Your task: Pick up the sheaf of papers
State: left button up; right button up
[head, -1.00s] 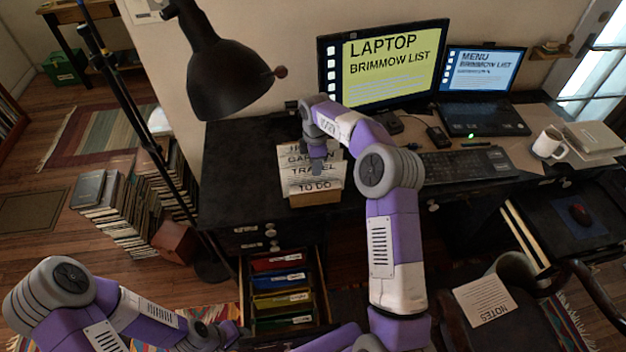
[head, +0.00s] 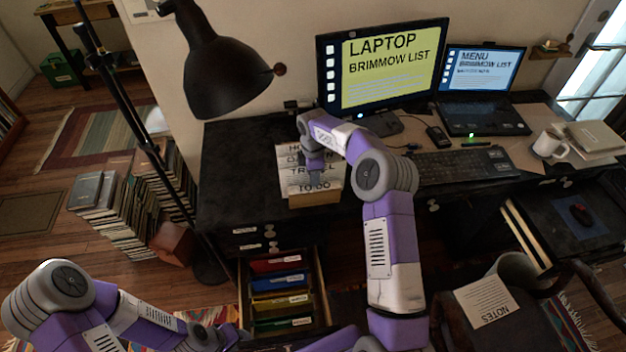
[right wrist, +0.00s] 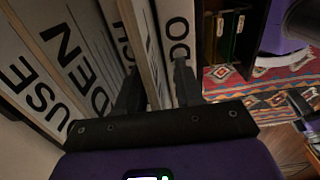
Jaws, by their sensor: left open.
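A wooden holder (head: 315,199) on the desk carries upright white sheets labelled with TRAVEL and TO DO (head: 314,187) among others. My right gripper (head: 315,180) points down into it from above. In the right wrist view my right gripper (right wrist: 158,92) has its two fingers apart, with the TO DO sheet (right wrist: 177,35) and another sheet's edge between them. Whether the fingers press on these is unclear. Which of the sheets is the sheaf of papers is not clear. My left gripper (head: 225,335) is open, low near the drawer, partly cut off.
An open drawer (head: 283,290) with coloured folders juts out below the holder. A black lamp (head: 215,75) overhangs the desk's left. A monitor (head: 385,65), laptop (head: 485,90), keyboard (head: 458,162) and mug (head: 549,144) stand right. A NOTES sheet (head: 483,298) lies on the chair.

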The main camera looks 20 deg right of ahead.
jog(key=shift+f, duration=0.15)
grip_shut()
dwell(0.4)
